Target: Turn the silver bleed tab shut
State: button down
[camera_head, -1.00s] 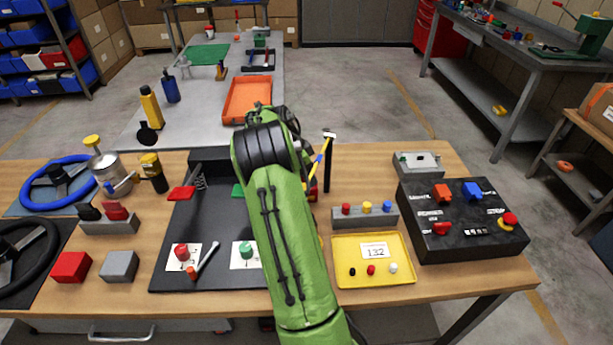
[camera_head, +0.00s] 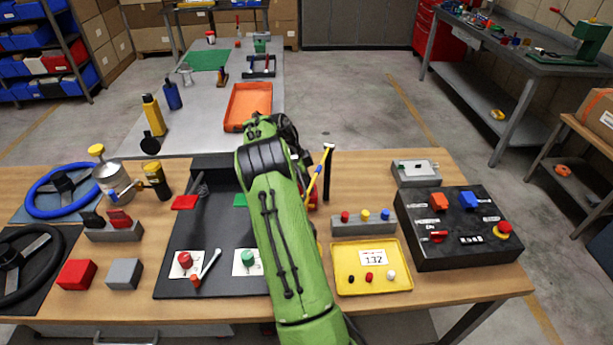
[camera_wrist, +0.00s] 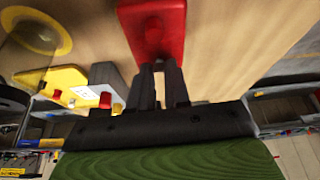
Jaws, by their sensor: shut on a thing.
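A bit of red (camera_head: 311,190) also shows beside my arm in the head view. My gripper (camera_wrist: 160,68) points at the near end of the red body, with its dark fingers close together. It is shut on a small part there, which appears to be the silver bleed tab. The tab itself is hidden by the fingers, so its angle cannot be told. In the head view my green arm hides the gripper.
A yellow tray (camera_head: 345,287) and a grey block with coloured buttons (camera_head: 350,229) are right of my arm. A black switch box (camera_head: 455,252) stands further right. A hammer (camera_head: 328,172) stands upright near the arm. A dark mat (camera_head: 215,250) lies left.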

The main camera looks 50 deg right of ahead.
jog(key=shift+m, duration=0.5)
jog(key=c, duration=1.1)
grip_release()
jog(key=p+v, duration=0.5)
jog(key=v, duration=1)
jog(key=shift+w+d+r, duration=0.1)
jog(key=shift+w+r, duration=0.2)
jog(key=shift+r, duration=0.1)
